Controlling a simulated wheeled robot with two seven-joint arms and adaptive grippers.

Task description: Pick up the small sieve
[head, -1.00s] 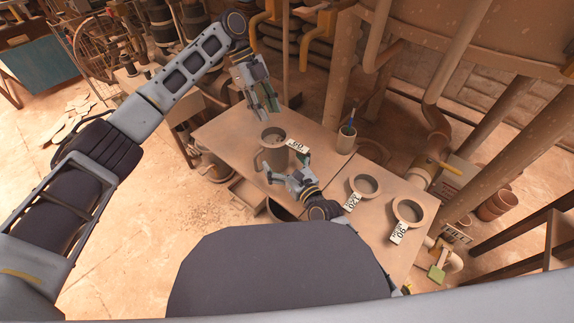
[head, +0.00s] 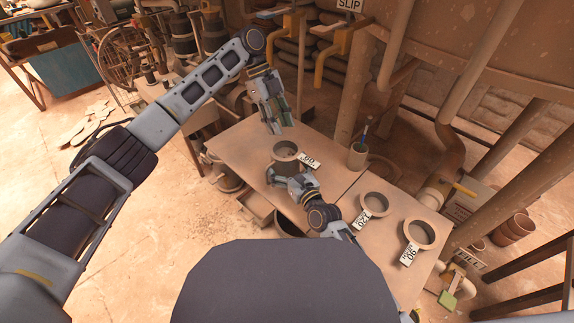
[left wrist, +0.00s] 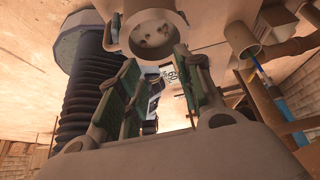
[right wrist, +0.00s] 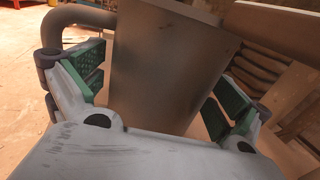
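Two ring-shaped sieves lie on the table: a smaller one (head: 374,194) with a tag that seems to read 120, and a larger one (head: 420,223) with a tag ending in 90. A taller round vessel (head: 286,147) stands further left by a tag that seems to read 60. It fills the middle of the right wrist view (right wrist: 165,75), and the left wrist view shows dark spots inside it. My right gripper (head: 280,178) is open, its fingers either side of this vessel; contact is unclear. My left gripper (head: 278,128) is open and empty above the vessel's far side.
A cup (head: 357,156) with a blue-handled tool stands at the table's back edge. The table (head: 235,145) is bare left of the vessel. Pipes and a yellow-handled valve (head: 463,189) border the right side. An open drawer (head: 257,207) juts out at the front left.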

